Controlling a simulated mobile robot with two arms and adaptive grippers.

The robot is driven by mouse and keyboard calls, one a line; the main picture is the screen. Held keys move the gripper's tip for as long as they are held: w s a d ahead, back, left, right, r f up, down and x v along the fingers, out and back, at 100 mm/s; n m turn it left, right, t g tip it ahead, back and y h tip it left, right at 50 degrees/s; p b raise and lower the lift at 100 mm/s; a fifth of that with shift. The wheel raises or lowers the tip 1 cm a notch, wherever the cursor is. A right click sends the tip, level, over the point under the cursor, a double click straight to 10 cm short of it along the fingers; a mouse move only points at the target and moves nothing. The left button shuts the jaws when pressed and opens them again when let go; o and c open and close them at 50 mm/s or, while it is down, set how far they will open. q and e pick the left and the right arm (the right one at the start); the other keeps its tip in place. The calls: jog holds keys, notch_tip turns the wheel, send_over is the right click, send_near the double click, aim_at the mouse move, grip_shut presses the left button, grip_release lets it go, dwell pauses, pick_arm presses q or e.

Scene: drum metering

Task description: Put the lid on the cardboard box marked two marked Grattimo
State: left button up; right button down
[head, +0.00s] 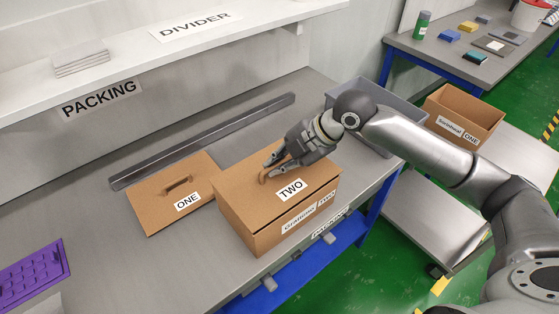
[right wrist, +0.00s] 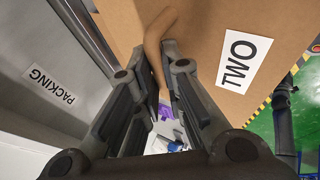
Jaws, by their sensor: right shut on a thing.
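The brown lid marked TWO (head: 235,184) lies over the top of the cardboard box marked Grattimo TWO (head: 240,231), which stands at the bench's front edge. The lid's edges look about in line with the box walls; I cannot tell if it is fully seated. My right gripper (head: 271,169) is shut on the lid's brown handle (head: 262,179). In the right wrist view the handle (right wrist: 154,50) sits between the fingers, with the lid (right wrist: 215,25) and its TWO label beside them. The inside of the box is hidden. My left gripper is not in view.
A lid marked ONE (head: 150,205) lies left of the box. A long grey channel (head: 205,140) lies behind. A grey bin (head: 385,99) stands right of it, partly behind my arm. An open box marked ONE (head: 467,107) stands farther right. A purple tray (head: 30,273) lies left.

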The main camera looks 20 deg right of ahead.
jog(key=shift+f, duration=0.35)
dwell(0.5)
jog(key=shift+f+p, duration=0.2)
jog(key=shift+p, duration=0.15)
dwell(0.5)
jog(key=c, duration=1.5)
grip_release()
jog(key=shift+o, duration=0.3)
jog(key=o, duration=0.5)
jog(key=shift+c, duration=0.2)
notch_tip(320, 180, up, 7)
jog(key=p, duration=0.7)
